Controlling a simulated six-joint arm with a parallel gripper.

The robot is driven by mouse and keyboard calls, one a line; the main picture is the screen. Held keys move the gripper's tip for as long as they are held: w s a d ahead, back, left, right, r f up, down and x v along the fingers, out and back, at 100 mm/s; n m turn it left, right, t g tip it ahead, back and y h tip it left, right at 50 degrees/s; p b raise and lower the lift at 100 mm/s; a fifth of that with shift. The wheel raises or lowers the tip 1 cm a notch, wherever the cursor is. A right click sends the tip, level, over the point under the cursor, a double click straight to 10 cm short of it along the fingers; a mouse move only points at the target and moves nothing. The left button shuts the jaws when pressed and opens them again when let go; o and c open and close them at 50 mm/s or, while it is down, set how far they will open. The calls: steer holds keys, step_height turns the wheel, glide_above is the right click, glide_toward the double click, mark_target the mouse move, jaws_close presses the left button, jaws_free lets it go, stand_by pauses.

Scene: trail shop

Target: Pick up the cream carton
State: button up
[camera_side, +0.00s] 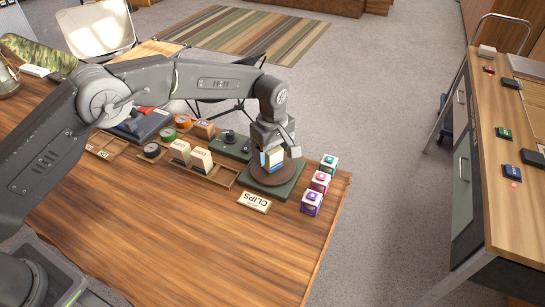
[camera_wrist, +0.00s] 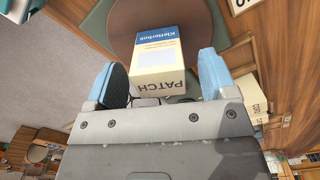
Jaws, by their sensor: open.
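A cream carton (camera_wrist: 160,75) with a blue band and the word PATCH stands on a round brown disc (camera_wrist: 120,20) on a green base. It also shows in the side view (camera_side: 273,158), partly hidden by my gripper (camera_side: 277,151). In the wrist view my gripper (camera_wrist: 161,62) is open, its two blue fingers on either side of the carton with a gap on each side. More cream cartons (camera_side: 201,160) stand upright in a wooden tray to the left in the side view.
Several small boxes with coloured tops (camera_side: 320,181) stand right of the disc, near the table edge. A CLIPS sign (camera_side: 254,202) lies in front. A dark green device (camera_side: 231,146) is behind left. The front table is clear.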

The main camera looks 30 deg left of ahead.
steer(key=shift+f, duration=0.75)
steer(key=shift+c, duration=0.3)
steer(key=c, duration=0.9)
steer(key=shift+c, duration=0.2)
